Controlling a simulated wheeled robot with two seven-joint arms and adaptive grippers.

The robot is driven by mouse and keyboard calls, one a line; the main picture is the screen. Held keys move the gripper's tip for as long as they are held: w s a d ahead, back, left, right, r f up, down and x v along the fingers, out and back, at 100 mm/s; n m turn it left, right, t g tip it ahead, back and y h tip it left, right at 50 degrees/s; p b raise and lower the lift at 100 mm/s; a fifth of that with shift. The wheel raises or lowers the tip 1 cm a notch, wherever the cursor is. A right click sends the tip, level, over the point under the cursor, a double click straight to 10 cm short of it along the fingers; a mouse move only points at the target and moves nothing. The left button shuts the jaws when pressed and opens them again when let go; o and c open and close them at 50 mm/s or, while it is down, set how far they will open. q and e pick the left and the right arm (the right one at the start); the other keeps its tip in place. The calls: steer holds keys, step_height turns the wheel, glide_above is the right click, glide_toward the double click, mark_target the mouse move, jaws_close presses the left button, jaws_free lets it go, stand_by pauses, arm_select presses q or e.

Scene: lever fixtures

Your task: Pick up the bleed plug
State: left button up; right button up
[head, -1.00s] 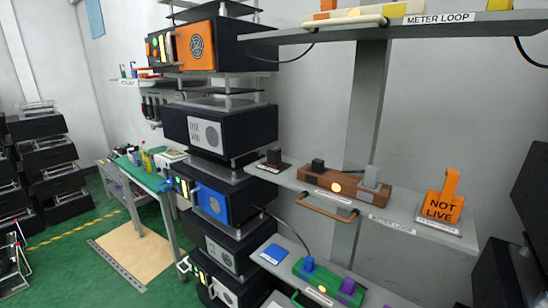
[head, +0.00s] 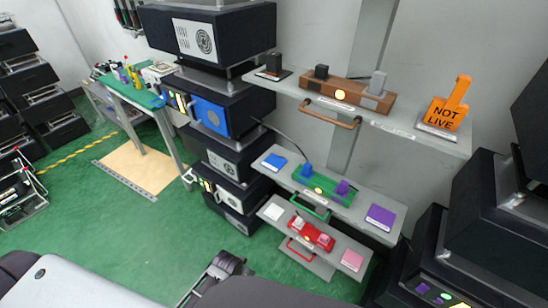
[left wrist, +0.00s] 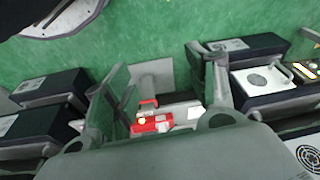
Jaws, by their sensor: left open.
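No readable label shows which piece is the bleed plug. On the upper shelf (head: 425,139), a black block (head: 274,63) stands on a plate at the left, beside a brown fixture (head: 350,92) with black and grey uprights. The middle shelf holds a green fixture (head: 322,185) with a blue plug (head: 306,170) and a purple plug (head: 342,187). The low shelf holds a red fixture (head: 311,235). My left gripper (head: 226,266) is low, in front of the shelves, apart from everything. In the left wrist view its fingers (left wrist: 160,78) are open and empty, with the red fixture (left wrist: 152,122) beyond them. My right gripper is out of view.
An orange NOT LIVE sign (head: 447,108) stands at the upper shelf's right end. Stacked dark equipment boxes (head: 225,110) stand left of the shelves, and more dark boxes (head: 500,215) on the right. The green floor (head: 110,235) is open at the left.

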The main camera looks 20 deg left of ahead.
arm_select(q)
steer(key=w+r+m+t, duration=0.2)
steer(key=w+r, duration=0.3)
steer(key=r, duration=0.7)
steer(key=w+r+m+t, duration=0.2)
steer(key=w+r, duration=0.3)
steer(key=r, duration=0.7)
steer(key=m+t+h, duration=0.4)
steer(key=m+t, duration=0.7)
steer(key=m, duration=2.2)
glide_toward(271, 60)
steer(key=v, duration=0.2)
steer(key=shift+a+r+p, duration=0.1)
steer(key=shift+r+p, duration=0.1)
steer(key=shift+p, duration=0.1)
steer(key=shift+w, duration=0.15)
steer(key=shift+p+x, duration=0.9)
steer(key=shift+x, duration=3.3)
steer(key=shift+w+f, duration=0.1)
